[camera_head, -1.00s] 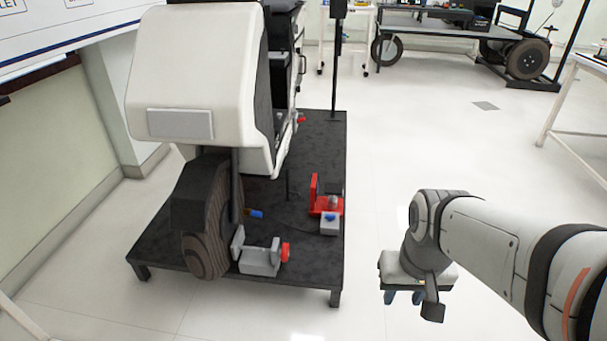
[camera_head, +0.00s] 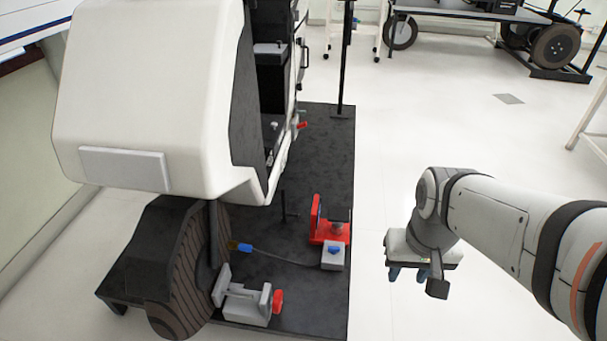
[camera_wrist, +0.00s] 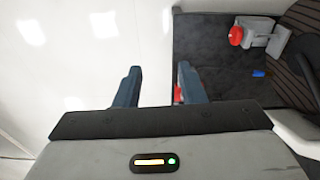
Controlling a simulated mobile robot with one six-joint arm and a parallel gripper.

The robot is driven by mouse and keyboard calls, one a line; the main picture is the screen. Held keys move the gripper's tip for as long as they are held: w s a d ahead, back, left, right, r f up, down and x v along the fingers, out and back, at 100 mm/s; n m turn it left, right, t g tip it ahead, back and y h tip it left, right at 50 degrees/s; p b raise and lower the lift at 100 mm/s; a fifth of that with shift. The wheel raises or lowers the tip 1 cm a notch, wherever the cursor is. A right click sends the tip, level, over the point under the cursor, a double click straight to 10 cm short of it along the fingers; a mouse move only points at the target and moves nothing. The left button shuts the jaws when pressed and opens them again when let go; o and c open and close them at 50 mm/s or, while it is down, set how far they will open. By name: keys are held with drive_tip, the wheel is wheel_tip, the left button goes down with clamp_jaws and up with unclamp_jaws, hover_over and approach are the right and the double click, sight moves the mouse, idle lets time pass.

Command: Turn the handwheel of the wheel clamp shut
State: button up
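The wheel clamp (camera_head: 244,304) is a grey block with an upright jaw, beside the dark ribbed wheel (camera_head: 190,275) on the black platform. Its red handwheel (camera_head: 278,302) is on the clamp's right side. The clamp (camera_wrist: 257,36) and handwheel (camera_wrist: 236,36) also show at the upper right of the wrist view. I cannot tell whether the jaw touches the wheel. My gripper (camera_head: 406,274) hangs over the white floor, right of the platform and apart from the clamp. In the wrist view its two fingers (camera_wrist: 157,88) stand apart with nothing between them.
A cable with a blue connector (camera_head: 245,248) lies nearby. The large white body shell (camera_head: 150,100) overhangs the wheel.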

drive_tip(key=shift+w+a, duration=0.15)
drive_tip(key=shift+w, duration=0.1)
drive_tip(key=shift+o, duration=0.4)
